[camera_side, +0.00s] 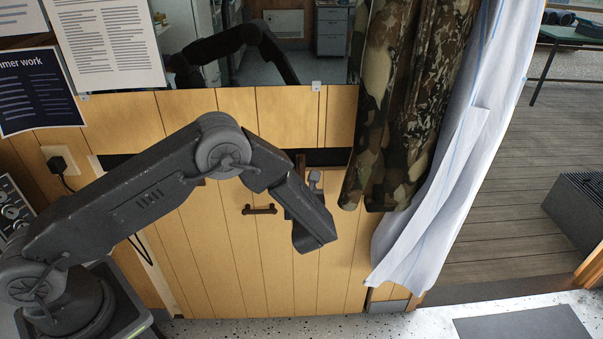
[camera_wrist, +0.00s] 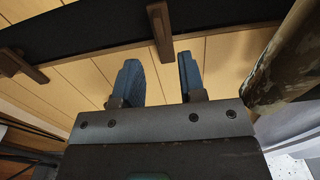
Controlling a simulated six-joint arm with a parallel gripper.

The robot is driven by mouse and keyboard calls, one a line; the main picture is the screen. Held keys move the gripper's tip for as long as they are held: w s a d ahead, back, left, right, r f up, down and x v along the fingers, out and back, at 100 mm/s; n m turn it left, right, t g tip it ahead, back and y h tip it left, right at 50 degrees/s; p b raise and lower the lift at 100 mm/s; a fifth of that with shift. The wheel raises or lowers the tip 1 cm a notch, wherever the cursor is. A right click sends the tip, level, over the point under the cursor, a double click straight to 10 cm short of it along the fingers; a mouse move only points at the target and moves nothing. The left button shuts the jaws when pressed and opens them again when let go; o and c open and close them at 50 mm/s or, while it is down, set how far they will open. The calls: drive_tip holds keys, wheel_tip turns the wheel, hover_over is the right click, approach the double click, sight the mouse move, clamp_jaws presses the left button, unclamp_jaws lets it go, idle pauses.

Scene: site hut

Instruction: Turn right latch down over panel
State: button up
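The right latch (camera_wrist: 160,30) is a dark brown bar in the wrist view. It stands upright across the dark slot above the wood panel (camera_wrist: 222,48), and its lower end appears to overlap the panel's top edge. In the side view the latch (camera_side: 300,162) shows just above my wrist. My gripper (camera_wrist: 158,65) has two blue-grey fingers set apart, with nothing between them. The fingertips lie below the latch in the wrist view; contact is not visible. In the side view my wrist hides most of the fingers.
Another brown bar (camera_wrist: 22,66) sits at the slot's left in the wrist view. A dark handle (camera_side: 258,209) is on the panel. A camouflage curtain (camera_side: 395,110) and a pale sheet (camera_side: 445,190) hang close on the right. A socket with a plug (camera_side: 58,163) is at the left.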

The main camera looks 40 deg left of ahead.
drive_tip(key=v, duration=0.3)
drive_tip(key=shift+s+d, duration=0.2)
drive_tip(key=shift+s, duration=0.05)
drive_tip(key=shift+r, duration=0.1)
drive_tip(key=s+a+r+n+g+h, duration=0.1)
drive_tip(key=s+a+r+n+g, duration=0.35)
drive_tip(key=s+r+n, duration=0.3)
drive_tip(key=s+a+r+n+g+h, duration=0.2)
drive_tip(key=s+a+r+n+g, duration=0.2)
drive_tip(key=s+r+n+g, duration=0.3)
drive_tip(key=s+d+r+n+t+h, duration=0.2)
drive_tip(key=s+d+r+n+h, duration=0.1)
drive_tip(key=s, duration=0.5)
drive_tip(key=s+d+r+n+t+h, duration=0.2)
drive_tip(key=s+d+r+n+h, duration=0.2)
drive_tip(key=s+r+n+h, duration=0.2)
drive_tip(key=s+n, duration=0.2)
drive_tip(key=n, duration=0.1)
drive_tip(key=shift+n+h, duration=0.35)
drive_tip(key=shift+h, duration=0.05)
